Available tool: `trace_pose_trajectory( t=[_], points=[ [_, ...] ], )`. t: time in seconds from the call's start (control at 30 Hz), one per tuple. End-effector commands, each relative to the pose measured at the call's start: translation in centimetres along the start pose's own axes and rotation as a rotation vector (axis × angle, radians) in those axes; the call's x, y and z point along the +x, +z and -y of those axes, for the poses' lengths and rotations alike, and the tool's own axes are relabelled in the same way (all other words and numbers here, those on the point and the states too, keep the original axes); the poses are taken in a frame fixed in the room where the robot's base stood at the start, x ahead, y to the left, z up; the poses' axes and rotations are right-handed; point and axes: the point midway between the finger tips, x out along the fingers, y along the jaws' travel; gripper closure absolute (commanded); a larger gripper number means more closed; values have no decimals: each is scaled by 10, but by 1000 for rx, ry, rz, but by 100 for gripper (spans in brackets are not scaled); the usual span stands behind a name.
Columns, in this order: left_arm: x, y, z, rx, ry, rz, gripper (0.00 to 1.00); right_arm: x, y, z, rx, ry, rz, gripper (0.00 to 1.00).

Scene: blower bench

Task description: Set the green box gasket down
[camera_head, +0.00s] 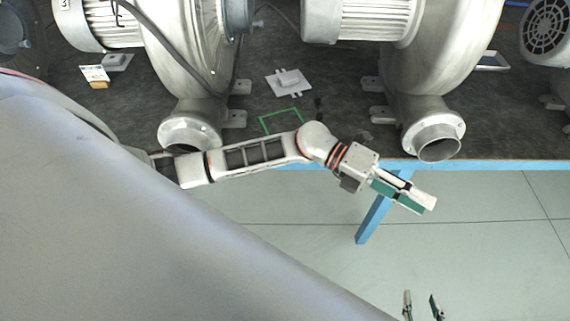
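The green box gasket (279,113) shows as a thin green rectangular outline lying flat on the dark bench top, between the two blower outlets. My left arm passes just in front of its near edge. My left gripper (416,198) is away from it, to the right and lower in the picture, beyond the bench's front edge and over the floor. Its fingers lie close together with green pads, and I see nothing clearly held; the angle hides the gap. My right gripper (422,304) shows only its fingertips at the bottom edge, apart and empty.
Two large metal blowers with round outlets (190,133) and (436,138) stand on the bench. A grey plate part (288,83) lies behind the gasket. A small card (95,75) lies at left. The blue bench edge (500,165) borders open floor.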

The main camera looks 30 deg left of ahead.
Motion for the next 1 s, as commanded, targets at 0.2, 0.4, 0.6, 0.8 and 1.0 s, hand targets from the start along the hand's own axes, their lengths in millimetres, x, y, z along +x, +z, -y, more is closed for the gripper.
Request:
trace_pose_trajectory(
  t=[0.2, 0.4, 0.6, 0.8, 1.0],
  points=[
    [-25, 28, 11, -418, -298, 437, 74, 0, 1, 0, 0, 0, 2, 63],
    [-99, 30, -54, -876, -444, 856, 74, 0, 2, 0, 0, 0, 3, 63],
    [-179, -40, -157, -1359, -481, 1245, 74, 0, 2, 0, 0, 0, 3, 63],
    [-222, -131, -220, -1695, -453, 1484, 74, 0, 2, 0, 0, 0, 3, 63],
    [-232, -164, -235, -1802, -439, 1549, 74, 0, 1, 0, 0, 0, 2, 63]
  ],
)
